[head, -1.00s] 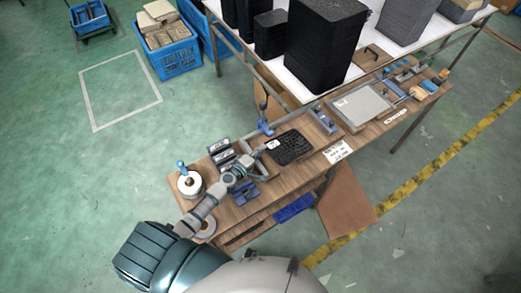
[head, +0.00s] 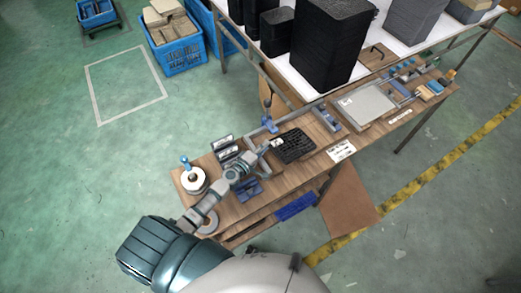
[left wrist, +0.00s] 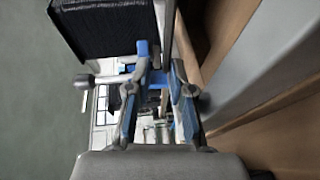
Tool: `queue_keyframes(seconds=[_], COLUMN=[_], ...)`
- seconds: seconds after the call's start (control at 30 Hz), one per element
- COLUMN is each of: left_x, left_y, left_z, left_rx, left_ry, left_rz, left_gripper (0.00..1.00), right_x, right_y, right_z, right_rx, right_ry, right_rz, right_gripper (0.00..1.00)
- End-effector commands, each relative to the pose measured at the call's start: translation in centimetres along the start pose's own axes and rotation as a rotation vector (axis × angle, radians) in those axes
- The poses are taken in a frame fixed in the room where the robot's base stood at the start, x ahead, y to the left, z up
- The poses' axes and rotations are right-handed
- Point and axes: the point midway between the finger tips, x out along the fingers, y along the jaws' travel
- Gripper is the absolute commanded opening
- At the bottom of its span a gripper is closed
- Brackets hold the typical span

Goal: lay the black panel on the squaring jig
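The black panel (head: 293,147), ribbed with a small white label at its left corner, appears flat over the middle of the bench. A grey angled fence (head: 262,132), which seems to be the squaring jig, runs along its back left side; I cannot tell whether they touch. My left gripper (head: 268,149) is at the panel's left edge. In the left wrist view its two blue-padded fingers (left wrist: 161,58) stand apart, with no panel clearly between them. My right gripper is out of view.
A grey plate (head: 366,104) lies on the bench to the right, with small tools beyond. A tape roll (head: 194,180) and black-and-blue holders (head: 226,152) stand at the left. Tall black stacks (head: 325,40) stand on the white table (head: 385,48) behind.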

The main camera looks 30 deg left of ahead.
Motion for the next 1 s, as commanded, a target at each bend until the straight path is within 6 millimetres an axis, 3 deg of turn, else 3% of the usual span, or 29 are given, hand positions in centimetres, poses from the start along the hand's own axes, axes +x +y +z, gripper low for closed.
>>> queue_keyframes(seconds=[0.07,0.53,0.7,1.0], left_x=[-1.1,-10.3,-11.7,-11.8], left_y=[-1.0,-0.4,-0.2,-0.1], left_z=[0.2,0.1,0.1,0.0], left_rx=[-0.002,-0.005,-0.001,0.001], left_ry=[-0.003,0.001,0.002,0.002], left_rz=[-0.018,-0.006,-0.002,-0.001], left_gripper=[0.37,0.37,0.37,0.37], right_x=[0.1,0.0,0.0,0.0], right_y=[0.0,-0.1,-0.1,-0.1], right_z=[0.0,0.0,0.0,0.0], right_rx=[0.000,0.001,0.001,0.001], right_ry=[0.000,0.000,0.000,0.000], right_rz=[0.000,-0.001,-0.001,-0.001], right_gripper=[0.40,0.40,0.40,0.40])
